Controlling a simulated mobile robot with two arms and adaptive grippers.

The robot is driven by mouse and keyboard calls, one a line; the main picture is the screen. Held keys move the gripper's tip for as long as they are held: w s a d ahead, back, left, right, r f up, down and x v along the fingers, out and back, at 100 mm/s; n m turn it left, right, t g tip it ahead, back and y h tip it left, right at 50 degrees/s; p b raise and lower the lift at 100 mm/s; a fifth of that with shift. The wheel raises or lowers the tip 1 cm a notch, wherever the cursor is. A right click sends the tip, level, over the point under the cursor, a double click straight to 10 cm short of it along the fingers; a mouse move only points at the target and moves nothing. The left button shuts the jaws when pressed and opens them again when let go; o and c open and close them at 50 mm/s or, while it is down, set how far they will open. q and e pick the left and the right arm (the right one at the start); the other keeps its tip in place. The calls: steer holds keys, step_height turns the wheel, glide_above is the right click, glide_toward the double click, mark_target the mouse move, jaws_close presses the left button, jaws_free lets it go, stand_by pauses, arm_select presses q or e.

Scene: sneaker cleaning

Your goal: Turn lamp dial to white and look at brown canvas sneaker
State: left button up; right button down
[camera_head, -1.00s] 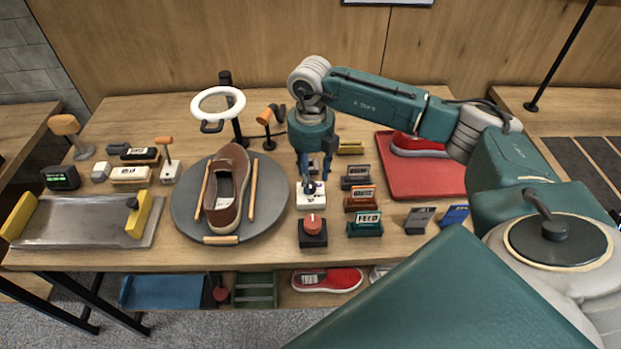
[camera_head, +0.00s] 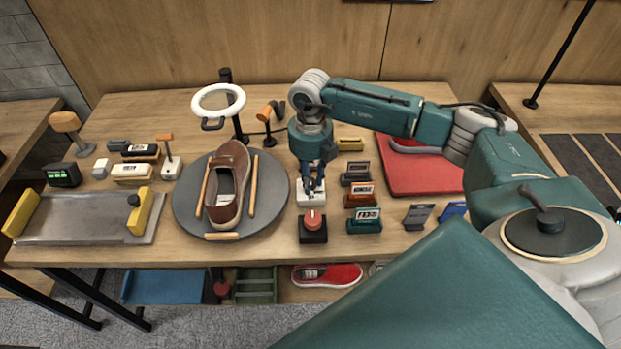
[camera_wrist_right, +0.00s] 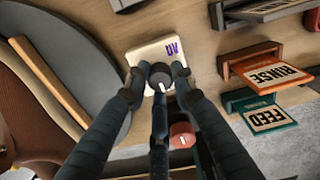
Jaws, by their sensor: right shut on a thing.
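The brown canvas sneaker (camera_head: 229,184) lies on the round grey turntable (camera_head: 270,208), between wooden sticks. The ring lamp (camera_head: 219,101) stands behind it. The lamp dial is a dark knob (camera_wrist_right: 160,75) on a white base (camera_wrist_right: 141,53); a purple "UV" label shows on the base in the right wrist view. My right gripper (camera_head: 313,190) is over the base, its fingers shut on the knob from both sides. A white mark shows on the knob near the fingers. My left gripper is not in view.
A red-topped knob box (camera_head: 313,228) stands just in front of the dial base. Label holders, such as RINSE (camera_wrist_right: 266,74) and FEED (camera_head: 364,220), stand to the right. A red tray (camera_head: 405,179) lies farther right. A metal tray (camera_head: 85,220) is at left.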

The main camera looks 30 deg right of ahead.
steer(key=shift+f+n+b, duration=0.15)
steer(key=shift+n+b, duration=0.9)
steer(key=shift+n, duration=0.05)
steer(key=n+b, duration=0.2)
steer(key=shift+n, duration=0.3)
steer(key=n+b, duration=0.2)
steer(key=n, duration=0.1)
steer(key=shift+n+b, duration=1.15)
steer(key=shift+n, duration=0.65)
steer(key=shift+d, duration=0.1)
steer(key=shift+r, duration=0.2)
steer(key=c, duration=1.5)
jaws_free()
